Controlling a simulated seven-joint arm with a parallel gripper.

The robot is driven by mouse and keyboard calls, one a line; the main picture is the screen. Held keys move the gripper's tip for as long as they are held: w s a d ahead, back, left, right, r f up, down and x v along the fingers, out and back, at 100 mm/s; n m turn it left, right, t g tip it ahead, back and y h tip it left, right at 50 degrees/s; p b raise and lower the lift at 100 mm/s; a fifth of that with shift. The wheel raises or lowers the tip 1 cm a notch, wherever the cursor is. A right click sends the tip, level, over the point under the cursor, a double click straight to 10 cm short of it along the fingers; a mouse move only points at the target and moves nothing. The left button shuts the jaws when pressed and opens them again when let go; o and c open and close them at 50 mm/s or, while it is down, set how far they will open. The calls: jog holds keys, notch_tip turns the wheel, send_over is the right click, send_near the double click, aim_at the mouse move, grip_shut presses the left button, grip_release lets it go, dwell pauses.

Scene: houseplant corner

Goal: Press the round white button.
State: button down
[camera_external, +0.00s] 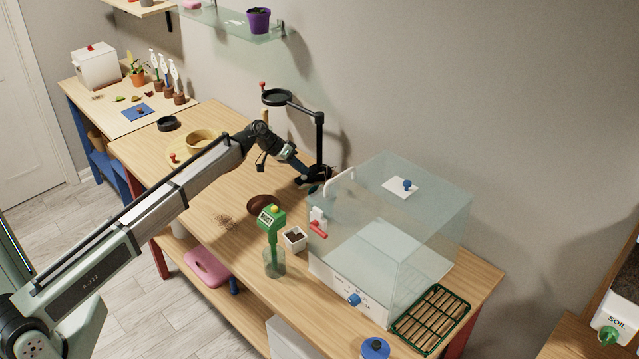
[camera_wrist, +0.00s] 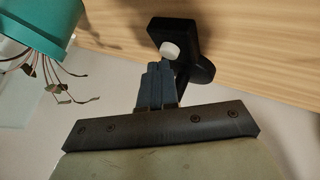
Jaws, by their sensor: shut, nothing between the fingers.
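The round white button (camera_wrist: 169,50) sits on a black base in the wrist view. In the external view the foot of the black stand (camera_external: 320,135) is beside my gripper, and the button cannot be made out there. My gripper (camera_wrist: 158,68) is shut, with its fingertips together right beside the button. I cannot tell whether they touch it. In the external view my gripper (camera_external: 304,178) is low at the stand's foot, left of the glass case.
The clear case (camera_external: 435,220) stands right of my gripper. A green meter (camera_external: 271,225), a small white pot (camera_external: 294,240) and a brown oval thing (camera_external: 262,204) are in front. A teal container (camera_wrist: 38,25) with dangling strands is close by in the wrist view.

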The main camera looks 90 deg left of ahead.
jog(key=shift+f, duration=0.25)
dwell(0.4)
jog(key=shift+r, duration=0.7)
jog(key=shift+r, duration=0.15)
notch_tip(320, 180, up, 6)
jog(key=shift+f, duration=0.15)
dwell(0.6)
